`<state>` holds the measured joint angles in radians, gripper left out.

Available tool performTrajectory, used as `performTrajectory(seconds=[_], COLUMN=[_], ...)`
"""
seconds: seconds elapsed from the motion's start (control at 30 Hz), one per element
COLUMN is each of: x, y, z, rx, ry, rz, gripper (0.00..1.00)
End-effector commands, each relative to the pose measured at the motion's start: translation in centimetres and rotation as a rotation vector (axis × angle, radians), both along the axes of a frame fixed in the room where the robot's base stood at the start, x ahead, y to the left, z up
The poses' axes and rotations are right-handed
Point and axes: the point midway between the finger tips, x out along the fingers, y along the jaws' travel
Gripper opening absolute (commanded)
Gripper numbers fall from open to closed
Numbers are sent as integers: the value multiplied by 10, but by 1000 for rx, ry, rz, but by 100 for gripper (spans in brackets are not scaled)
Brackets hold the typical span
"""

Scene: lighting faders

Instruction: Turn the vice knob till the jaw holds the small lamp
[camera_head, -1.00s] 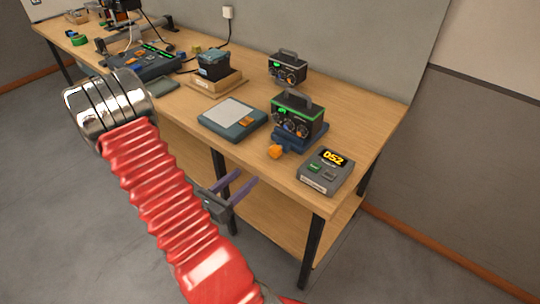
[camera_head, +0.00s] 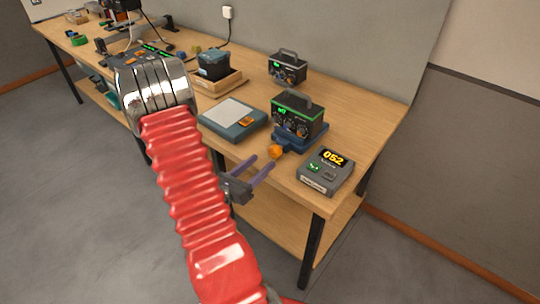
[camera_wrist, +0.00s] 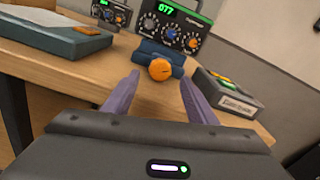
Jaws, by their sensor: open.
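The vice (camera_head: 312,141) is a blue block near the front edge of the bench, also in the wrist view (camera_wrist: 150,50). Its orange knob (camera_head: 276,152) faces the front and is centred in the wrist view (camera_wrist: 160,69). My gripper (camera_head: 262,162) is open, its two purple fingers pointing at the knob. In the wrist view the fingertips (camera_wrist: 160,77) lie to either side of the knob, seemingly short of it and not touching. I cannot make out a small lamp in the vice; the jaw gap is hidden.
A dark box with dials and a green display (camera_head: 298,113) stands directly behind or on the vice. A grey unit reading 052 (camera_head: 327,170) is to the right. A flat teal scale-like device (camera_head: 228,124) is to the left. Free floor lies before the bench.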

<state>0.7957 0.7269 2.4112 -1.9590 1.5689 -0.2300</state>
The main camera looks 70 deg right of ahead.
Motion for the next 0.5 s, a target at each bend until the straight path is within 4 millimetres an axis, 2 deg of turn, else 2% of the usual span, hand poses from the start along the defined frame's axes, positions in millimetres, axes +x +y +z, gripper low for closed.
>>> performTrajectory(seconds=[0.3,0.5], x=[-16,-22], y=[-35,-50], z=[0,0], rx=[-1,-1], ry=[-1,-1], rz=[-4,-2], gripper=[52,52])
